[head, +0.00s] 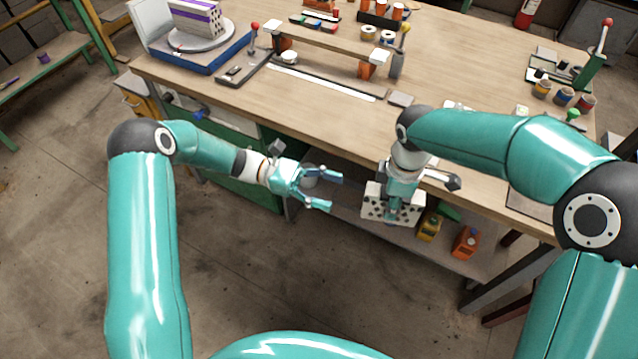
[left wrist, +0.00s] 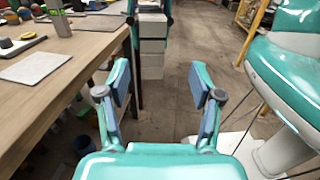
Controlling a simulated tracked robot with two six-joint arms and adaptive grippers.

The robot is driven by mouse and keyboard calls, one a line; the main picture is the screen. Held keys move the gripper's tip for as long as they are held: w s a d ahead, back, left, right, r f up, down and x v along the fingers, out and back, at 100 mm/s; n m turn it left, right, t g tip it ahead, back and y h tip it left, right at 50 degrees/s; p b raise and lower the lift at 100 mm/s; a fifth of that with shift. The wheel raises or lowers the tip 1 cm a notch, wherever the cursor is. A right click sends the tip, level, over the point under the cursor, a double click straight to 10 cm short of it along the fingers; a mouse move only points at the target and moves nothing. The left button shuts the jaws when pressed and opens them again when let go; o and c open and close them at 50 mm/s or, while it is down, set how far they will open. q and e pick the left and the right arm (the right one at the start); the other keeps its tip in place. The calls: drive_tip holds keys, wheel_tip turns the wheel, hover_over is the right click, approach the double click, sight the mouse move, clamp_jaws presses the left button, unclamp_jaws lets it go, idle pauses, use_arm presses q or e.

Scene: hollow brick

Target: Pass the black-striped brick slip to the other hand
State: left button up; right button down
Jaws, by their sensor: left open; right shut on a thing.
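A pale brick slip (head: 374,203) dotted with dark holes is held beyond the front edge of the bench. My right gripper (head: 402,194) points down and is shut on it; its fingers cover the slip's middle. I cannot make out black stripes in the head view. My left gripper (head: 331,191) is open and empty, to the left of the slip and apart from it, its fingers pointing toward it. In the left wrist view both left fingers (left wrist: 161,92) are spread with nothing between them.
The wooden bench (head: 225,80) lies behind both grippers. A purple-striped brick (head: 197,17) stands on a turntable at the back left. A clamp-like fixture (head: 325,42) stands at mid-bench. Yellow (head: 429,227) and orange (head: 466,242) bottles are on the shelf below.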

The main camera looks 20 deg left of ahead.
sight(373, 199)
use_arm(q)
drive_tip(key=shift+n+t, duration=0.3)
drive_tip(key=shift+t, duration=0.2)
drive_tip(key=d, duration=0.6)
drive_tip(key=d+f, duration=0.1)
drive_tip(key=d, duration=0.2)
drive_tip(key=shift+w+d, duration=0.4)
drive_tip(key=c, duration=1.2)
drive_tip(key=shift+r, duration=0.1)
clamp_jaws()
use_arm(e)
drive_tip(key=c, duration=0.7)
unclamp_jaws()
